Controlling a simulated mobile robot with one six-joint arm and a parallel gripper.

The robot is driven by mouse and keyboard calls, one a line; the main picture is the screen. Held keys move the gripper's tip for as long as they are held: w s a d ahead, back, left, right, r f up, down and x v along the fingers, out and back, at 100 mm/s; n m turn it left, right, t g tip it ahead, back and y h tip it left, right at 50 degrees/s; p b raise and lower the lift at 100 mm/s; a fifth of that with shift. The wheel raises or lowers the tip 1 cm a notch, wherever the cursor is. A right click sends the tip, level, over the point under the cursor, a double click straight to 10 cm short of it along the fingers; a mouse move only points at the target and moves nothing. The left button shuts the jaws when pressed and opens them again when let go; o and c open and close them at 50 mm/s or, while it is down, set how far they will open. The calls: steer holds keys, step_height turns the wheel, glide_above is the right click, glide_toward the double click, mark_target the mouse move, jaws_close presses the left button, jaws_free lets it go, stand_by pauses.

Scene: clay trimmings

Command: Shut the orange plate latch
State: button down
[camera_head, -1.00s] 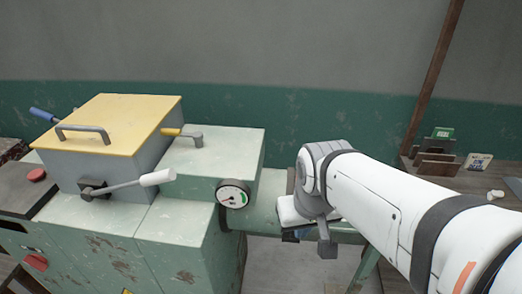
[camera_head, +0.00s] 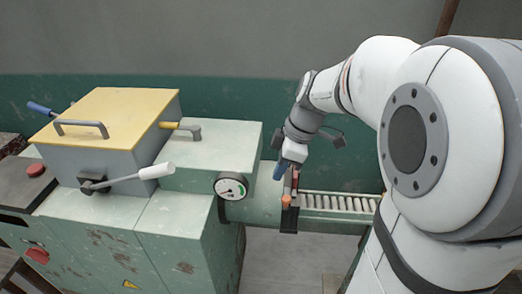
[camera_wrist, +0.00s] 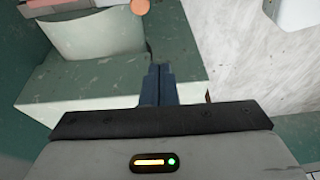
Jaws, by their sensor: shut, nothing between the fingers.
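An orange round knob (camera_head: 286,200) sits on a dark upright plate (camera_head: 289,219) at the machine's outlet, beside the roller track; I take this to be the plate latch. I cannot tell its exact position. An orange round end (camera_wrist: 140,6) shows at the top edge of the wrist view, likely the same knob. My gripper (camera_head: 278,172) points down just above and left of the knob, apart from it. In the wrist view my gripper's dark blue fingers (camera_wrist: 158,72) are together with nothing between them.
The pale green machine (camera_head: 200,165) fills the left, with a yellow-lidded box (camera_head: 115,110), a white-handled lever (camera_head: 156,171) and a dial gauge (camera_head: 230,187). A roller track (camera_head: 340,201) runs right from the outlet. The dark green wall stands behind.

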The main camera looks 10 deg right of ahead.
steer(key=shift+n, duration=0.8)
steer(key=x, duration=0.3)
steer(key=w+x, duration=0.1)
steer(key=x, duration=0.5)
steer(key=shift+w+a+f+p, duration=0.15)
steer(key=shift+w+f+p, duration=0.05)
steer(key=shift+f+p, duration=0.15)
steer(key=d, duration=0.1)
steer(key=d+p, duration=0.1)
steer(key=d, duration=0.1)
steer(key=shift+s+d+f, duration=0.1)
steer(key=shift+s+f, duration=0.1)
steer(key=shift+f, duration=0.05)
steer(key=shift+d+f, duration=0.15)
steer(key=shift+d, duration=0.2)
steer(key=shift+s+a+f+n+b, duration=0.1)
steer(key=shift+a+n+b, duration=0.05)
steer(key=shift+n+b, duration=0.2)
